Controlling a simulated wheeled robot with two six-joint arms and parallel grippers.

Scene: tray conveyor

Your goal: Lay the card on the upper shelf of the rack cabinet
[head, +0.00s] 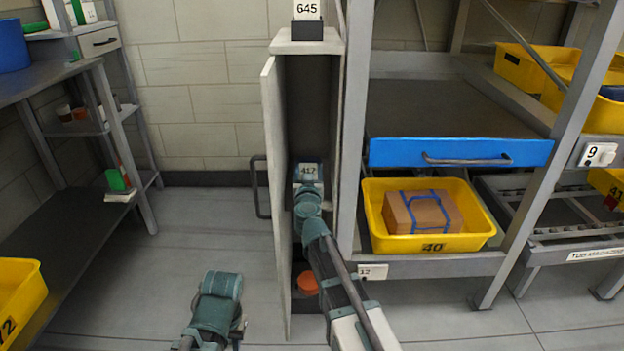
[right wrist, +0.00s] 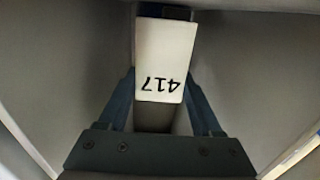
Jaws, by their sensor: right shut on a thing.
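The card (head: 308,172), white with 417 on it, is held inside the narrow rack cabinet (head: 270,130), whose grey panel stands along its left side. My right gripper (head: 307,188) reaches in through the open front and is shut on the card. In the right wrist view, the card (right wrist: 161,55) sits between the two blue fingers, with its number upside down. I cannot make out the upper shelf or whether the card touches it. My left arm shows low in the head view, but its gripper fingers do not show.
A 645 sign (head: 307,10) stands on the cabinet top. An orange thing (head: 307,283) lies low in the cabinet. To the right, a yellow tray (head: 430,242) holds a box under a blue drawer (head: 460,152). A dark bench (head: 60,215) stands left; the floor between is clear.

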